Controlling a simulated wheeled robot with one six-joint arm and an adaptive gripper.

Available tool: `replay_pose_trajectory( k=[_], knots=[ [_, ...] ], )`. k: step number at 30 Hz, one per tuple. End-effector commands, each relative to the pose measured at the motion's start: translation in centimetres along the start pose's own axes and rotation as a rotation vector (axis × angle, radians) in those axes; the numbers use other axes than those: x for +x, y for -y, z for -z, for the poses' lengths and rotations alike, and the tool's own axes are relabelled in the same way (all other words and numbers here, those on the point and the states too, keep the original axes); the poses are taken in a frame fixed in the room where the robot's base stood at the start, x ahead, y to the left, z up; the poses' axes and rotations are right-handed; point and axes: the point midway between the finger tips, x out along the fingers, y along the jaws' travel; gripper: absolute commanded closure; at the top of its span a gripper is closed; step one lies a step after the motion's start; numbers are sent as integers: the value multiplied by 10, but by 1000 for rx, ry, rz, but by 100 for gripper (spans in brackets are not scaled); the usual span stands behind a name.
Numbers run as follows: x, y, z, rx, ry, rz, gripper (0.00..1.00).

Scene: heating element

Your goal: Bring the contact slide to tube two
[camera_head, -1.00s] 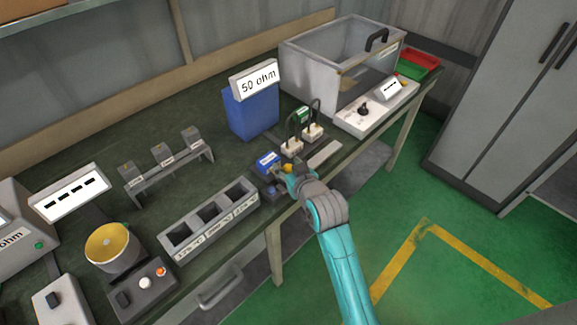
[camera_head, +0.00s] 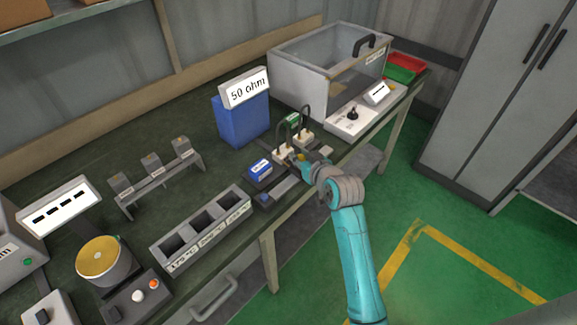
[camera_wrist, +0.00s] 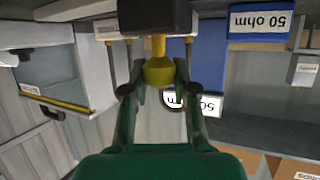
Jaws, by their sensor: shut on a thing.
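The contact slide shows as a yellow knob (camera_head: 300,157) in the head view and as a yellow knob (camera_wrist: 158,73) under a dark block in the wrist view. My gripper (camera_head: 307,161) is shut on this knob, with a finger on each side of it. The slide is beside two white terminal blocks, a nearer one (camera_head: 282,155) and a farther one (camera_head: 303,138), with dark loops rising above them. I cannot read which one is tube two. A grey rail (camera_head: 284,187) runs front-left of the slide. My gripper hides part of the slide and rail.
A blue labelled block (camera_head: 259,169) and a green block (camera_head: 292,120) are near the rail. A blue 50 ohm box (camera_head: 241,120) stands behind. A clear-fronted case (camera_head: 325,70), a control box (camera_head: 352,117) and a three-well holder (camera_head: 201,228) are nearby. The floor in front is clear.

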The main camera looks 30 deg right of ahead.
Motion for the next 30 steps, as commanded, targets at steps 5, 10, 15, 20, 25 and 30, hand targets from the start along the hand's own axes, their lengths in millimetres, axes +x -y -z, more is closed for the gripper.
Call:
replay_pose_trajectory(
  k=[5,10,15,20,25,30],
  knots=[
    [5,-13,3,0,-2,2,100],
    [5,-13,3,0,-2,3,100],
    [5,-13,3,0,-2,3,60],
    [5,-13,2,0,-1,2,46],
    [5,-13,2,0,-1,2,46],
    [-5,-13,2,0,0,1,46]
  ],
)
